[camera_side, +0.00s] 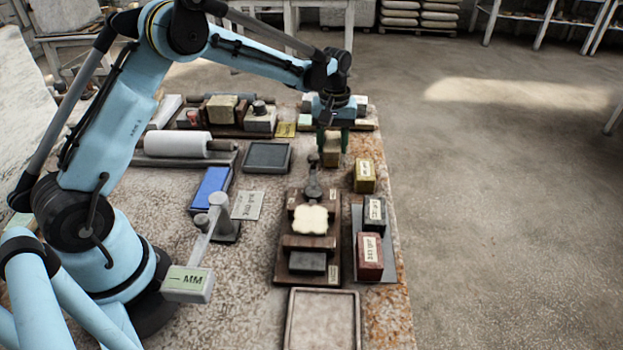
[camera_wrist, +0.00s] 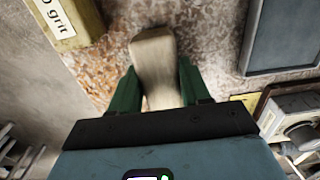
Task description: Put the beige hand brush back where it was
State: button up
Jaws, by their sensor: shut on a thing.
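The beige hand brush (camera_side: 331,157) is at the back right of the work table, between the green fingers of my gripper (camera_side: 332,148). In the wrist view the brush (camera_wrist: 154,55) is a pale, smooth, elongated block sticking out past the fingertips. My gripper (camera_wrist: 158,78) is shut on it, one finger on each side. The lower part of the brush is hidden by the gripper body. I cannot tell whether the brush touches the table or hangs just above it.
A yellow grit block (camera_side: 364,177) stands to the right, near the table edge. A dark shallow tray (camera_side: 268,156) lies left. A brown stand with a cream plaque (camera_side: 310,220) is in front. Boxes (camera_side: 222,108) line the back. A red block (camera_side: 369,256) sits front right.

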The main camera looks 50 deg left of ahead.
aim_at(332, 141)
jog(key=shift+f, duration=0.15)
jog(key=o, duration=0.9)
jog(key=shift+o, duration=0.2)
notch_tip(332, 141, up, 12)
jog(key=s+d+r+m+t, duration=0.3)
jog(key=s+r+m, duration=0.15)
jog(key=s, duration=0.55)
jog(key=s+d+f+m+t, duration=0.1)
jog(key=s+f+m+t, duration=0.1)
jog(key=s, duration=0.3)
jog(key=s+d+f+m+t, duration=0.1)
jog(key=s+f+m+t, duration=0.1)
jog(key=s, duration=0.4)
jog(key=shift+s+d+f, duration=0.15)
jog(key=shift+d, duration=0.2)
jog(key=shift+m, duration=0.25)
